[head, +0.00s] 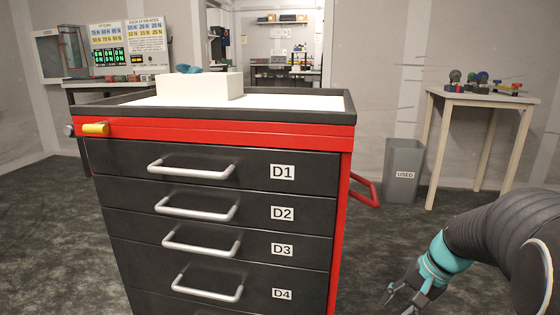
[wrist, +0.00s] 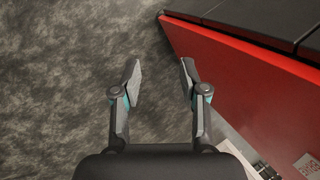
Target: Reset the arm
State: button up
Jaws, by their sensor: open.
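My gripper (head: 403,296) hangs low at the bottom right of the head view, at the end of my dark arm with a teal band. It is to the right of the drawer cart (head: 345,200) and apart from it. In the wrist view my gripper (wrist: 160,75) has its two fingers spread, with nothing between them. Dark mottled floor (wrist: 70,60) lies below the fingers. The cart's red side (wrist: 230,65) shows close to the right finger.
The cart has dark drawers labelled D1 to D4 and a white box (head: 205,87) on top. A grey bin (head: 404,165) marked USED stands behind right, beside a wooden table (head: 480,98) with small items. A red handle (head: 365,190) sticks out from the cart's right side.

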jog(key=s+a+r+n+t+h+p, duration=0.2)
jog(key=s+a+r+n+p, duration=0.1)
jog(key=s+a+r, duration=0.2)
jog(key=s+a+r+n+t+h+p, duration=0.1)
jog(key=s+a+r+n, duration=0.3)
jog(key=s+r, duration=0.5)
jog(key=shift+s+a+t+h+p, duration=0.4)
jog(key=shift+s+a+h+p, duration=0.25)
jog(key=shift+s+p, duration=0.4)
jog(key=shift+s+a, duration=0.1)
jog(key=shift+s, duration=0.05)
